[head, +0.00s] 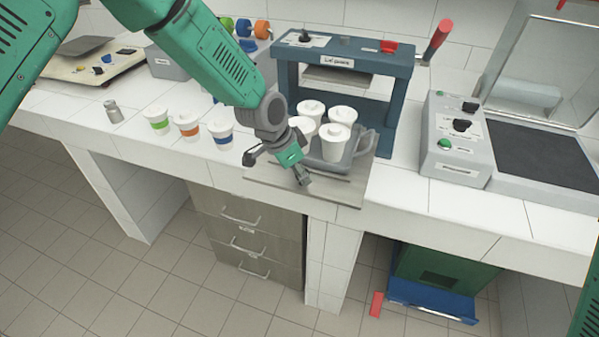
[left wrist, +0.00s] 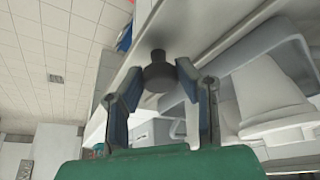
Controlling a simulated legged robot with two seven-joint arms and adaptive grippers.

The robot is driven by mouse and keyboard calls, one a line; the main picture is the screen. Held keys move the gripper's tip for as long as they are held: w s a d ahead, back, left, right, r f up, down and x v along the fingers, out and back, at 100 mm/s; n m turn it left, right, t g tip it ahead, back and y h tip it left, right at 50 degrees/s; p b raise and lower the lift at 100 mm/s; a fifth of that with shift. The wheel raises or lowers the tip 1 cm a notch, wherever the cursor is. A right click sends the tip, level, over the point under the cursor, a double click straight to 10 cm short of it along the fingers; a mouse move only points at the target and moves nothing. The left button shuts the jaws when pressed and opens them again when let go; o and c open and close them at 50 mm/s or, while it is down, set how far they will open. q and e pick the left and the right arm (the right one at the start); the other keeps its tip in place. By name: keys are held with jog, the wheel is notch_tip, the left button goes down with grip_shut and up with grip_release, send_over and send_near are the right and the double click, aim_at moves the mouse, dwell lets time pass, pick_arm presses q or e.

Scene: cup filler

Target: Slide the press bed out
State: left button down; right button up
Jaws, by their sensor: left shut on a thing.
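The press bed (head: 345,192) is a flat grey metal plate. It sticks out at the front of the blue press (head: 392,105), near the counter's front edge. A grey tray (head: 362,150) with several white lidded cups stands on it. My left gripper (head: 303,180) is at the bed's front edge. In the left wrist view its fingers (left wrist: 163,92) are shut on a dark round knob (left wrist: 158,73), one finger on each side. In the head view the knob is mostly hidden by the gripper. My right gripper is out of view.
Several cups with coloured bands (head: 188,125) stand on the counter to the left. A drawer unit (head: 247,235) and an open green-and-blue box (head: 440,285) are below.

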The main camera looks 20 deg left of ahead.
pick_arm(q)
jog(key=shift+d+r, duration=0.1)
jog(key=shift+r, duration=0.1)
jog(key=c, duration=1.2)
grip_release()
jog(key=shift+s, duration=0.1)
jog(key=shift+d, duration=0.1)
jog(key=v, duration=1.2)
jog(key=shift+f, duration=0.1)
